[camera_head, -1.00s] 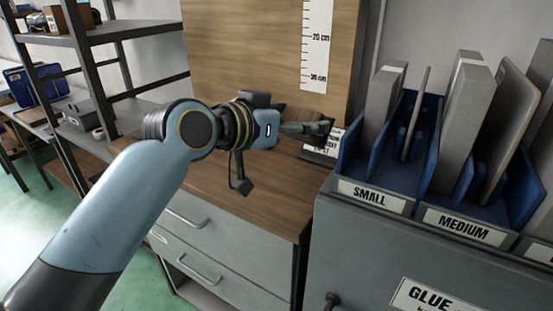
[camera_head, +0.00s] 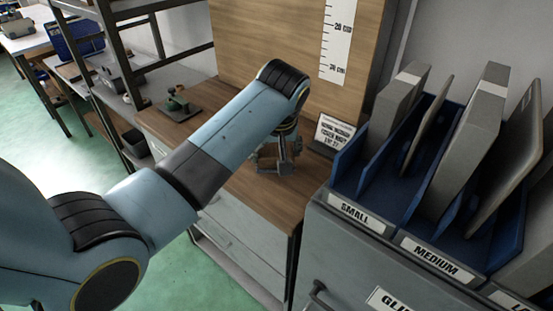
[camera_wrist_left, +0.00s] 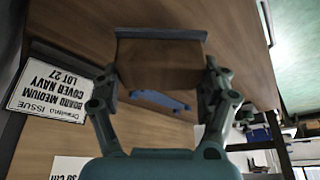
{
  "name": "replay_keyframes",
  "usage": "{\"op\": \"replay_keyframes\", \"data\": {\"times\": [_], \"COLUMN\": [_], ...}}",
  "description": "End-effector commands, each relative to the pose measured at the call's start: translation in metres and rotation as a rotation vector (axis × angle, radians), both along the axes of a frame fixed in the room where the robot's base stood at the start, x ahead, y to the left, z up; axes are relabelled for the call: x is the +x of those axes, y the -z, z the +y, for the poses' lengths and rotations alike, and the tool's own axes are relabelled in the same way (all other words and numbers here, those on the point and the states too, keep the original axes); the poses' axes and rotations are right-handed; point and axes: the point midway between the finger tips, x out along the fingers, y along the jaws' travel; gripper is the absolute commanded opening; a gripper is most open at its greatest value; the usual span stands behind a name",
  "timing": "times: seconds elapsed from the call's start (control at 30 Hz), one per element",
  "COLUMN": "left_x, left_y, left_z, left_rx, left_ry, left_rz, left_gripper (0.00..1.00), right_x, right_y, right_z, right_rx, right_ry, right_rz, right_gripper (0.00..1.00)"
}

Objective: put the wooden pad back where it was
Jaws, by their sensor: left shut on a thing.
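My left gripper (camera_head: 278,163) points down over the wooden worktop, in front of the upright wooden board. In the left wrist view the left gripper (camera_wrist_left: 162,85) is shut on the wooden pad (camera_wrist_left: 160,66), a brown block between its two fingers with a grey strip along its far edge. In the head view the pad is mostly hidden by the gripper, and I cannot tell whether it touches the worktop (camera_head: 250,195). My right gripper is not in view.
A small sign (camera_head: 333,132) stands right of the gripper; it also shows in the left wrist view (camera_wrist_left: 48,88). Blue racks labelled SMALL (camera_head: 355,213) and MEDIUM (camera_head: 436,258) hold upright panels at right. A green tool (camera_head: 178,103) on a dark base stands at the worktop's left.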

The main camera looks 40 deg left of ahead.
Motion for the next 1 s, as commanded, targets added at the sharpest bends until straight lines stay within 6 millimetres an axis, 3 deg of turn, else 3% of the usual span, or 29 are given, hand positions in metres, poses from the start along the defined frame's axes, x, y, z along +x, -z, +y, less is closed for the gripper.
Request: {"op": "replay_keyframes", "data": {"times": [0.2, 0.27, 0.43, 0.47, 0.6, 1.0], "left_x": [-0.001, -0.001, -0.001, -0.001, -0.001, -0.003], "left_y": [0.031, 0.033, 0.034, 0.035, 0.034, 0.026], "left_z": [0.0, 0.0, -0.001, -0.001, -0.001, -0.003], "left_rx": [0.0, -0.001, -0.001, -0.001, -0.001, -0.001], "left_ry": [0.001, 0.002, 0.002, 0.002, 0.002, 0.003], "left_rz": [0.003, 0.001, 0.001, 0.001, 0.001, -0.001], "left_gripper": [0.52, 0.47, 0.47, 0.8, 0.98, 1.0], "right_x": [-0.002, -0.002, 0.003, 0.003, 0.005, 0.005], "right_y": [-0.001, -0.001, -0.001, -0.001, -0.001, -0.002], "right_z": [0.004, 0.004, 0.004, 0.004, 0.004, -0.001], "right_rx": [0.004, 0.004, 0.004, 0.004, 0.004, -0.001], "right_ry": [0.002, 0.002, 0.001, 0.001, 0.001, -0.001], "right_rz": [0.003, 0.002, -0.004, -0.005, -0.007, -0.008], "right_gripper": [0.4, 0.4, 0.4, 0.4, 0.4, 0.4]}}
